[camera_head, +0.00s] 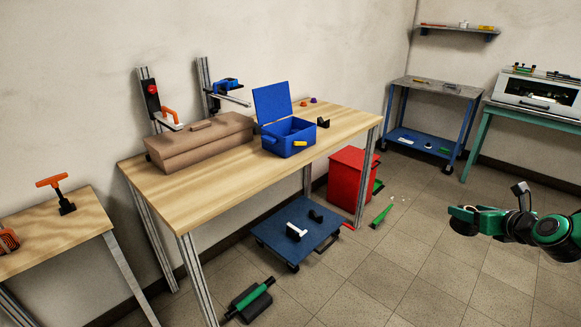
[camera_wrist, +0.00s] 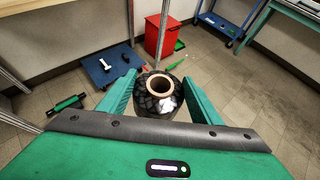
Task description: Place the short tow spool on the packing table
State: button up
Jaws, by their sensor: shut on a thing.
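My gripper (camera_wrist: 159,98) is shut on a short tow spool (camera_wrist: 150,104), a black wound cylinder with a tan hollow core, which sits between the two green fingers in the wrist view. In the head view my gripper (camera_head: 465,216) is at the right, above the open floor, and the spool is only a dark patch under the fingers. The long wooden table (camera_head: 225,178), apparently the packing table, stands at the left and centre, well apart from the gripper. It bears a brown carton (camera_head: 195,148) and an open blue box (camera_head: 288,140).
Bare tabletop shows at the table's front left and right end. Below are a blue dolly (camera_head: 290,243), a red bin (camera_head: 350,178) and a green-handled roller (camera_head: 250,300). A green tool (camera_head: 382,215) lies on the floor. A blue cart (camera_head: 425,120) stands behind.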

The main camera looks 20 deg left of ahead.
aim_at(242, 166)
jog(key=z, duration=0.8)
jog(key=i, duration=1.65)
jog(key=u, duration=2.25)
